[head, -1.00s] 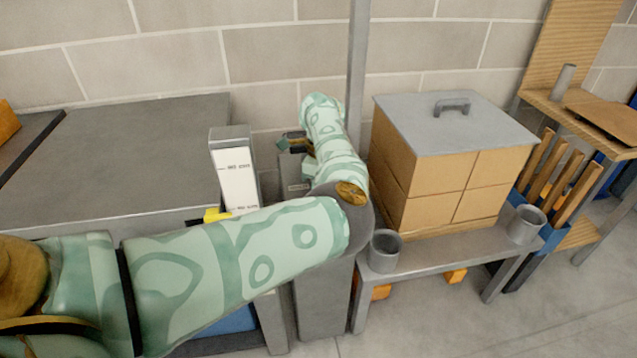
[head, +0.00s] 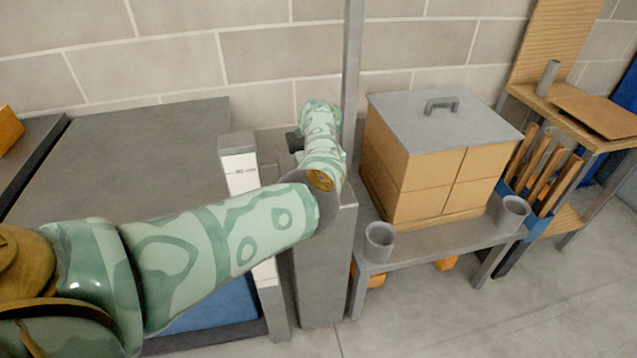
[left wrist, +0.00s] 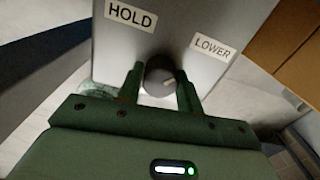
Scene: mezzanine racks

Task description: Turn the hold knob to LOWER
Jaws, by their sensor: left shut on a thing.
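The dark round hold knob (left wrist: 159,72) sits on a light grey panel (left wrist: 176,22) in the left wrist view. The HOLD label (left wrist: 130,16) is above it to the left, and the LOWER label (left wrist: 213,47) is to its right. A small pale mark shows on the knob's lower right; I cannot tell its exact setting. My left gripper (left wrist: 160,86) has one finger on each side of the knob and is shut on it. In the head view my left arm hides the knob and most of the gripper. My right gripper is in neither view.
A grey pedestal (head: 323,270) stands under my left wrist, beside a thin upright post (head: 352,70). To the right, a low bench (head: 425,245) carries a lidded carton stack (head: 428,172) and two grey cups. A white marked gauge (head: 240,175) stands left of the pedestal.

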